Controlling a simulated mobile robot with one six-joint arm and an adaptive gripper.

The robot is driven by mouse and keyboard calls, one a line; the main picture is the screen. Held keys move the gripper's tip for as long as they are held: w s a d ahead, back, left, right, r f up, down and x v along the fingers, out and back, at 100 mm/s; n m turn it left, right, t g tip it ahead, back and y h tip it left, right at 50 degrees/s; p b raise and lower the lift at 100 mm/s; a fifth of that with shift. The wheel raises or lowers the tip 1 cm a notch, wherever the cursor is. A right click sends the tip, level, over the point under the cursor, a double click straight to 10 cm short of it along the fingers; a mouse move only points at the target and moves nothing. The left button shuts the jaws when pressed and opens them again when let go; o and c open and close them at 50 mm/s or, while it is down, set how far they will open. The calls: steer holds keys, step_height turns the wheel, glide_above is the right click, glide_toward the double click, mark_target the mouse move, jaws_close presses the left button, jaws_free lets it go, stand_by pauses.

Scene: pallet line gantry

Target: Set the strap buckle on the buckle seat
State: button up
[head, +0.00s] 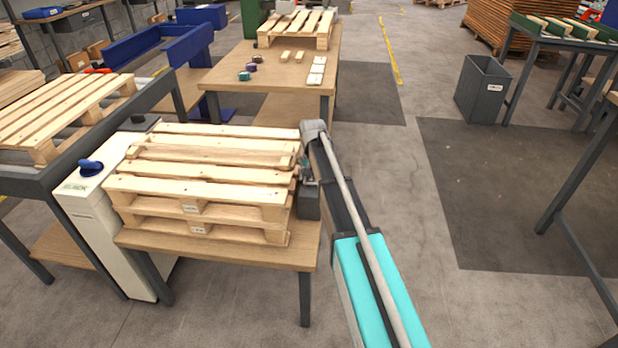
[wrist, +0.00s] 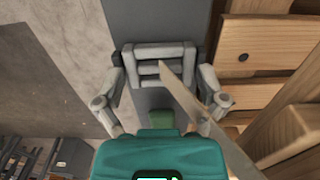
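In the wrist view a pale grey frame with crossbars, which looks like the strap buckle (wrist: 146,50), sits between my fingertips. My gripper (wrist: 160,62) is shut on it, with dark pads against both of its sides. In the head view my gripper (head: 309,178) is beside the right side of the pallet stack, mostly hidden by my arm, and the buckle cannot be made out. A dark grey block (head: 309,206) lies just below my gripper there. I cannot clearly pick out the buckle seat. A dark grey surface (wrist: 155,18) lies behind the buckle; contact cannot be told.
The stacked wooden pallets (head: 205,188) stand on a wooden table (head: 270,254), close beside my gripper; their boards (wrist: 262,45) fill the right of the wrist view. A tan strip (wrist: 190,98) crosses in front of the buckle.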

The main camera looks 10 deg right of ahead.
mark_target(312, 180)
steer(key=shift+r, duration=0.2)
stand_by(0.4)
step_height(312, 180, up, 13)
steer(key=p, duration=1.3)
steer(key=shift+f, duration=0.1)
stand_by(0.5)
steer(key=s+n, duration=0.3)
steer(key=s, duration=2.6)
steer(key=shift+s+a+n, duration=0.2)
steer(key=shift+a+n, duration=0.1)
steer(key=shift+a, duration=0.15)
step_height(312, 180, up, 14)
steer(key=p, duration=1.4)
